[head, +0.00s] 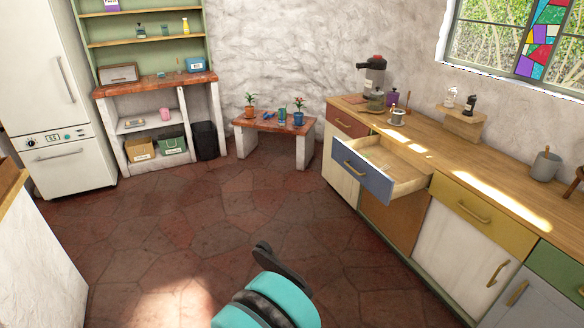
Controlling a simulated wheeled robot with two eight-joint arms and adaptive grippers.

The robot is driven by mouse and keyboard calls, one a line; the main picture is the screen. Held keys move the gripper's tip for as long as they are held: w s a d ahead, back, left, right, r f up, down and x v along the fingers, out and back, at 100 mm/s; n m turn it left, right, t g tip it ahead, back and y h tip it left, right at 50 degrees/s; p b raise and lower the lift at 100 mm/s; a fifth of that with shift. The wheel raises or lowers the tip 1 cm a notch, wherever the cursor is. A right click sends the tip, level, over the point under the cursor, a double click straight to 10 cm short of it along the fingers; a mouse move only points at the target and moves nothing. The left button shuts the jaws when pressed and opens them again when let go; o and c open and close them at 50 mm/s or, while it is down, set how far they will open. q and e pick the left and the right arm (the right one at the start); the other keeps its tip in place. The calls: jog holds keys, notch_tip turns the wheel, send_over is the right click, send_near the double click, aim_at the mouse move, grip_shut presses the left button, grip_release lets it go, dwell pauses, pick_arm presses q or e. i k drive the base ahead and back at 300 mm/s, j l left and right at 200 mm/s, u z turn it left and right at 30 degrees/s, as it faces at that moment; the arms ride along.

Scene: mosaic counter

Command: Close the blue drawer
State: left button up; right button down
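The blue drawer (362,180) is pulled out from the wooden counter (445,150) on the right side of the head view. Its blue front has a brass handle (354,169), and the light wooden inside (385,157) shows from above.
A red drawer (347,122) and a yellow drawer (482,213) beside it are shut. A coffee machine (373,75) and small items stand on the counter. A low table (273,126) with potted plants stands at the back. The stone floor (200,220) before the drawer is clear.

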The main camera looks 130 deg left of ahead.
aim_at(407, 174)
jog(key=u, duration=3.8)
jog(key=i+j, duration=0.15)
jog(key=i, duration=0.9)
jog(key=i+j, duration=0.1)
jog(key=i, duration=0.9)
jog(key=i+j, duration=0.15)
jog(key=i, duration=0.9)
jog(key=j+u, duration=0.05)
